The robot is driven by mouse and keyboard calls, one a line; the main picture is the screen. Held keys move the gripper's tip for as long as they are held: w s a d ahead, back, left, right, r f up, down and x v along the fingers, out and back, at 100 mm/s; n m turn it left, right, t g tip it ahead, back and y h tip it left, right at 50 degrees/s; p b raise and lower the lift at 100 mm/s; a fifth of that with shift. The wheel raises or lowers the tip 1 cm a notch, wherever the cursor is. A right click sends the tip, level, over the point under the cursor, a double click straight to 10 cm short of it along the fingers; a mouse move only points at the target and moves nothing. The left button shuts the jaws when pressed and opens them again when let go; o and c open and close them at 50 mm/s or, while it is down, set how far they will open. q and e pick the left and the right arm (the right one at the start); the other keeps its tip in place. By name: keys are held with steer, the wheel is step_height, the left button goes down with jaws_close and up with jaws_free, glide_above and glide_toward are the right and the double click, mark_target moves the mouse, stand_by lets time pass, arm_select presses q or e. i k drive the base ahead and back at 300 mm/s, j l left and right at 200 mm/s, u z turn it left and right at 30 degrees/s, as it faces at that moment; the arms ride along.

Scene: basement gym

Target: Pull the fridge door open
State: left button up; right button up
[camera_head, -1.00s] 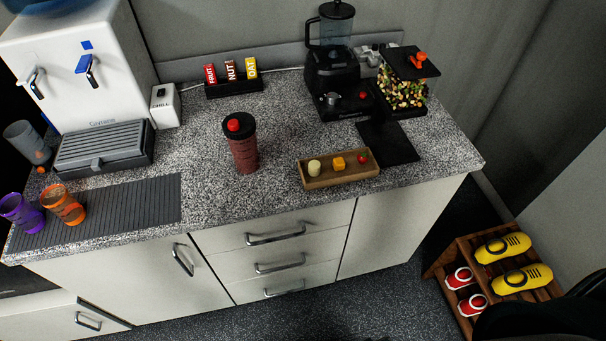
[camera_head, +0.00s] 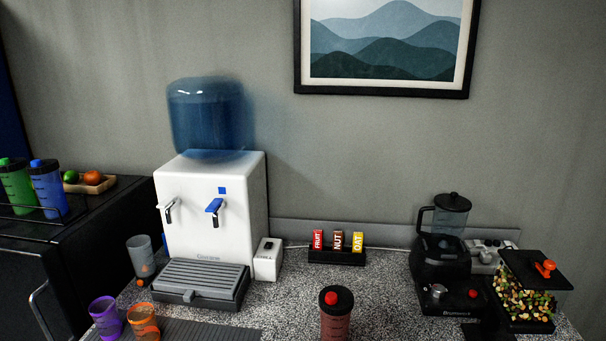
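The fridge is probably the black cabinet (camera_head: 100,230) at the left, beside the counter. Its top carries bottles and fruit. A metal handle (camera_head: 40,312) shows on its front at the lower left edge of the view. The door looks shut, though its lower part is cut off by the frame. Neither of my grippers is in view.
A white water dispenser (camera_head: 210,215) stands on the speckled counter (camera_head: 290,310), with purple (camera_head: 106,317) and orange (camera_head: 143,322) cups in front. A red shaker (camera_head: 335,318), a bar rack (camera_head: 337,257), a blender (camera_head: 442,250) and a snack container (camera_head: 527,298) stand further right.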

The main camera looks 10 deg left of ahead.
mark_target(39, 302)
steer(key=u, duration=1.9)
